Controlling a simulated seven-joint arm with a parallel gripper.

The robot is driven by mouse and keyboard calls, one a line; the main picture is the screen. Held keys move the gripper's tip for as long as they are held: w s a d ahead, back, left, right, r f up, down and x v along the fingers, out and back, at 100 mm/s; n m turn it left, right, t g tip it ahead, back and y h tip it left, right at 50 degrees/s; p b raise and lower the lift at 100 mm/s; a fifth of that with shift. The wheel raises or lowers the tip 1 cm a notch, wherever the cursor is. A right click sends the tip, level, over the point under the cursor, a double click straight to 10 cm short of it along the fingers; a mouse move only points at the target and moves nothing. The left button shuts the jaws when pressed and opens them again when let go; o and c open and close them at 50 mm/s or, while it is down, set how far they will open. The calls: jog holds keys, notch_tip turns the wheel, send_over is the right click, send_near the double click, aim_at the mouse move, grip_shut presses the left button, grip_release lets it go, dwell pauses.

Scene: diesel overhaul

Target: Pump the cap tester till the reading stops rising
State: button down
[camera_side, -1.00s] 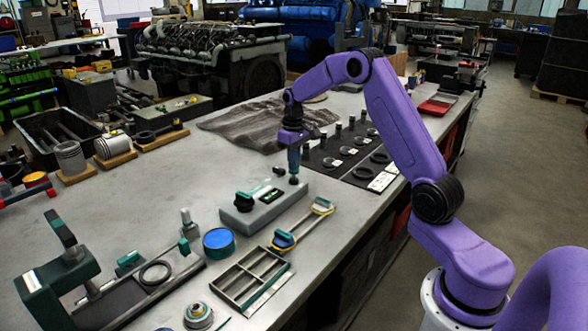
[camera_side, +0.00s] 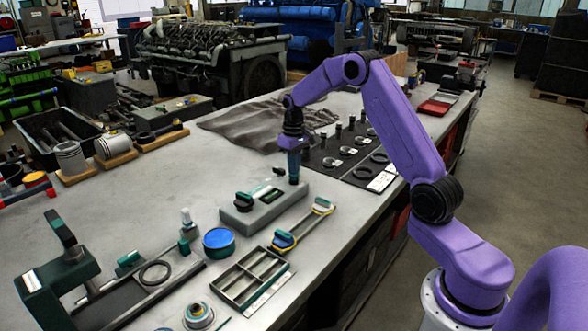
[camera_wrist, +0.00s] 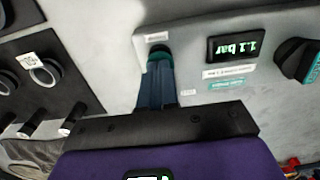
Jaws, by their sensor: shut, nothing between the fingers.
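The cap tester (camera_side: 262,212) is a grey box on the bench, with a small screen (camera_side: 271,195) on top. In the wrist view the screen (camera_wrist: 234,46) appears upside down and seems to read 1.1 bar. A black and teal cap (camera_side: 243,200) sits on the tester's left end, and it also shows at the right edge of the wrist view (camera_wrist: 296,60). My gripper (camera_side: 294,181) is shut, pointing down over the tester's far right end. Its fingertips (camera_wrist: 159,62) are at the dark pump knob (camera_wrist: 158,49), which they largely hide.
A blue-lidded round tin (camera_side: 218,239), a divided tray (camera_side: 252,276) and a yellow-ended tool (camera_side: 305,224) lie near the tester. A dark mat (camera_side: 345,152) with rings and posts is behind my gripper. A grey cloth (camera_side: 250,125) lies farther back. The bench's left middle is clear.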

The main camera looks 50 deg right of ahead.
jog(key=shift+r, duration=1.65)
jog(key=shift+f, duration=0.1)
jog(key=shift+f, duration=1.85)
jog(key=shift+r, duration=1.95)
